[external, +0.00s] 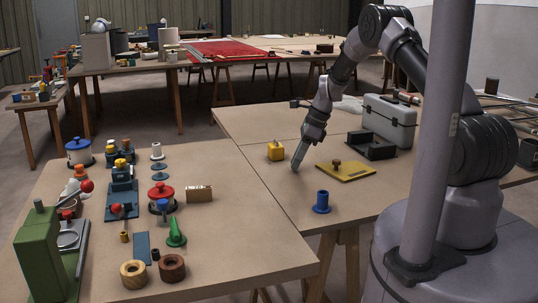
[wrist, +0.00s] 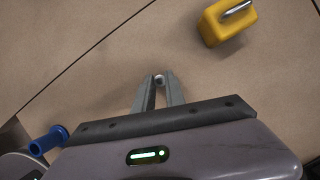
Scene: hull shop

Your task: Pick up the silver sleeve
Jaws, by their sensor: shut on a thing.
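My gripper (external: 296,168) points down at the table, between the yellow padlock and the yellow board. In the wrist view my gripper (wrist: 158,84) has its two fingers drawn together at the tips. A small round silver sleeve (wrist: 158,79) sits between the fingertips, and the gripper is shut on it. Only its end shows there. In the external view the sleeve is too small or hidden by the fingers to make out. Whether it touches the tabletop I cannot tell.
A yellow padlock (external: 276,151) stands left of my gripper. A yellow board (external: 345,171) with a brown knob lies to the right. A blue flanged spool (external: 321,202) stands nearer the front edge. A grey case (external: 389,122) and a black tray (external: 371,148) stand behind.

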